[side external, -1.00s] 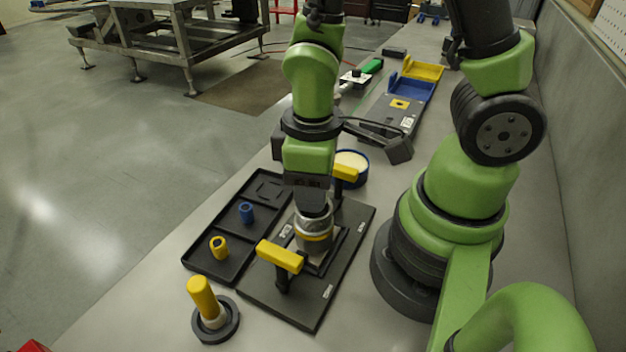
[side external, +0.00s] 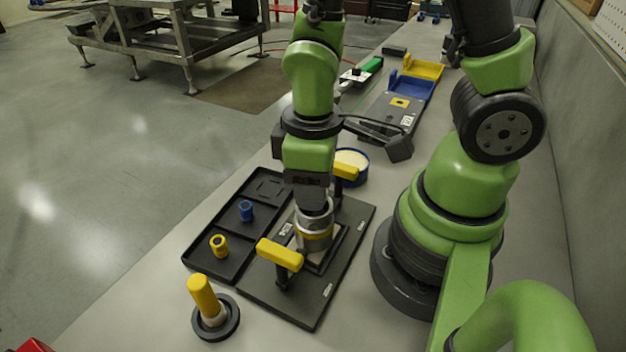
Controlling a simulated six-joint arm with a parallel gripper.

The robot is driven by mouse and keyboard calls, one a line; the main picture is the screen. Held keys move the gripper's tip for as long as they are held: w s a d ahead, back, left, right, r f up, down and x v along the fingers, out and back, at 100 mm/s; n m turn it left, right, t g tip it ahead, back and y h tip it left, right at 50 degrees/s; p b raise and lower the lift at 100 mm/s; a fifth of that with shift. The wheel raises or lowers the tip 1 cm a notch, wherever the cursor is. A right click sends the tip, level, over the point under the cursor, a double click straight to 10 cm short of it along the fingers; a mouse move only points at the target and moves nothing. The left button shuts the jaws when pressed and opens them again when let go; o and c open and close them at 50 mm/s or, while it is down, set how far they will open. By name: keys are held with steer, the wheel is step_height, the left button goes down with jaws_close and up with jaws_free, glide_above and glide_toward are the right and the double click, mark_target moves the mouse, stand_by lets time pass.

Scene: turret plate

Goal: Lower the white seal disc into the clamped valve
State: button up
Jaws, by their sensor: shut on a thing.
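The valve (side external: 314,242), a round metal body with a yellow band, stands on the dark turret plate (side external: 318,305) between two clamps with yellow handles, the near one (side external: 279,255) and the far one (side external: 345,171). My gripper (side external: 314,208) points straight down right over the valve's top, its fingers at or just inside the rim. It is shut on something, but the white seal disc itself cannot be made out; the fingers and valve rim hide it.
A black tray (side external: 215,270) left of the plate holds a yellow cylinder (side external: 219,246) and a blue cylinder (side external: 246,211). A yellow-handled tool (side external: 202,295) stands in a dark ring in front. A blue-rimmed round container (side external: 362,158) is behind. Blue (side external: 412,86) and yellow bins stand farther back.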

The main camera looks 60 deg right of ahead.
steer(key=o, duration=1)
steer(key=shift+r, duration=0.1)
step_height(320, 180, up, 10)
steer(key=shift+f, duration=0.1)
steer(key=shift+s+d+r+m+t+y, duration=0.35)
steer(key=shift+s+r+m+t, duration=0.2)
steer(key=shift+r+m+t, duration=0.85)
steer(key=shift+s+d+r+m+t+y, duration=0.35)
steer(key=shift+s+r+m+t, duration=0.2)
steer(key=shift+r+m+t, duration=0.8)
steer(key=shift+s+d+r+m+t+y, duration=0.45)
steer(key=shift+r+m+t, duration=0.55)
steer(key=shift+r, duration=0.75)
